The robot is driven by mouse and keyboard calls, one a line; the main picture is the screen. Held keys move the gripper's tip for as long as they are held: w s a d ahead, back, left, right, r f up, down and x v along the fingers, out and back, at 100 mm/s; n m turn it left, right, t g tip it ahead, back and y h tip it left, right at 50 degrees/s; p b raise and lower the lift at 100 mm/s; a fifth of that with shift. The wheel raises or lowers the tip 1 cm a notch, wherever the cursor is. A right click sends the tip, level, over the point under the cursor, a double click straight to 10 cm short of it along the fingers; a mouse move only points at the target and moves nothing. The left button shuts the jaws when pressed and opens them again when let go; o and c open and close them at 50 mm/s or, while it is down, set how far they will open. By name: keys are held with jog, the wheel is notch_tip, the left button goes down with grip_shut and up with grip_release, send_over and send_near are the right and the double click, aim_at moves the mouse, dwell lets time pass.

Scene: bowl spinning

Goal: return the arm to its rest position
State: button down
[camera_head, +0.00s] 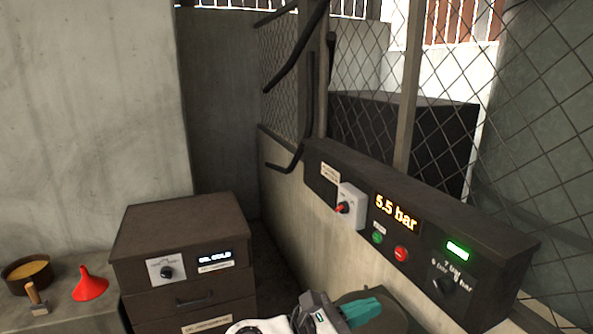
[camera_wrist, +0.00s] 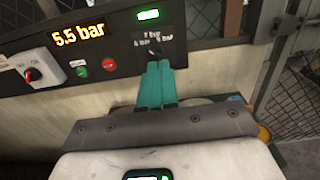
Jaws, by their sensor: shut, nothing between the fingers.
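My gripper (camera_head: 361,310) has teal fingers and shows at the bottom centre of the head view, in front of and below the dark control panel (camera_head: 440,228). The fingers are closed together with nothing between them. In the wrist view my gripper (camera_wrist: 157,66) points up toward the panel (camera_wrist: 108,50), with its tips just below a black knob (camera_wrist: 153,48). I cannot tell from this view whether the tips touch the panel. The lower part of my arm is cut off by the frame edge.
The panel carries a 5.5 bar display (camera_head: 396,212), a red-handled switch (camera_head: 343,207), a green button (camera_head: 377,238) and a red button (camera_head: 401,253). A brown drawer cabinet (camera_head: 180,225) stands left. A red funnel (camera_head: 90,285) and a bowl (camera_head: 25,275) sit on a ledge. Mesh fencing (camera_head: 540,110) rises behind.

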jog(key=s+d+f+m+g+y, duration=0.25)
jog(key=s+d+f+m, duration=0.35)
jog(key=f, duration=0.3)
jog(key=s+d+f+m+g+y, duration=0.2)
jog(key=s+d+f+m+y, duration=0.3)
jog(key=d+f, duration=0.45)
jog(key=s+f+m+y, duration=0.2)
jog(key=s+m+y, duration=0.15)
jog(key=s, duration=0.45)
jog(key=s+f+m+g+y, duration=0.1)
jog(key=s+f+m+y, duration=0.15)
jog(key=s+m, duration=0.4)
jog(key=s+f+m+y, duration=0.2)
jog(key=s+f+y, duration=0.1)
jog(key=s, duration=0.6)
notch_tip(320, 180, down, 10)
jog(key=b, duration=1)
